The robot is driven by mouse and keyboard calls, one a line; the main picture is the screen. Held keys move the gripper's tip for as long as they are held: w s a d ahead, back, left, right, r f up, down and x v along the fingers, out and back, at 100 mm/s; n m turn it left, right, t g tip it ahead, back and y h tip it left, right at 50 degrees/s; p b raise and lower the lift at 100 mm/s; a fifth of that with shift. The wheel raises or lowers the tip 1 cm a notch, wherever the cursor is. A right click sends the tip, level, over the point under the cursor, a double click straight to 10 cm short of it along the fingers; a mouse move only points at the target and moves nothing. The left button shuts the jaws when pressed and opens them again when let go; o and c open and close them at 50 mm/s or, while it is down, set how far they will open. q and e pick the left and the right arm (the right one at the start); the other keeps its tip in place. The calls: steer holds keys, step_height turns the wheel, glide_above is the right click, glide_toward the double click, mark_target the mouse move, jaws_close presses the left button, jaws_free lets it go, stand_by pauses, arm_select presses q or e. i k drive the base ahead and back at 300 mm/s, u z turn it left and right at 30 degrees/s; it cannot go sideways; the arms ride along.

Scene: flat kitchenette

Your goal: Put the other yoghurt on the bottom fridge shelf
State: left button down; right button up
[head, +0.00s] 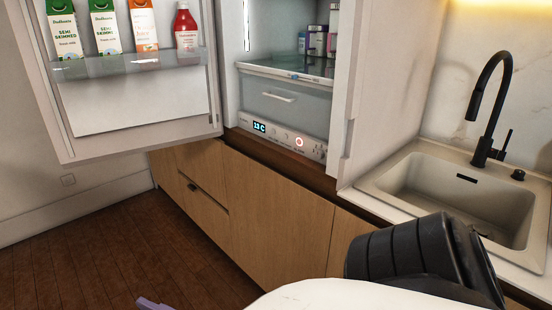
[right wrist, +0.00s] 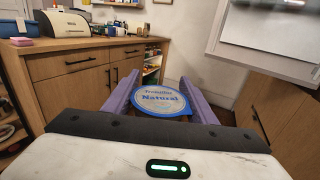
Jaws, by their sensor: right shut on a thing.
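A yoghurt tub (right wrist: 160,100) with a blue-rimmed lid reading "Natural" is between the purple fingers of my right gripper (right wrist: 159,82) in the right wrist view. The gripper is shut on it; the tub's sides are mostly hidden. In the head view, a purple fingertip (head: 150,304) shows at the lower edge, and the tub is out of sight. The fridge stands open. Its bottom shelf (head: 285,66) is glass, above a clear drawer (head: 285,103). Small jars or tubs (head: 318,41) stand at the shelf's right side. My left gripper is not in view.
The open fridge door (head: 140,105) at left holds cartons (head: 103,30) and a red bottle (head: 185,28). A sink (head: 450,195) with a black tap (head: 487,110) is at right. Wooden cabinets (head: 270,210) run below the fridge.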

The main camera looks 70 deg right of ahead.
mark_target(316, 67)
steer(key=z, duration=1)
steer(key=i, duration=1.4)
steer(key=z, duration=0.85)
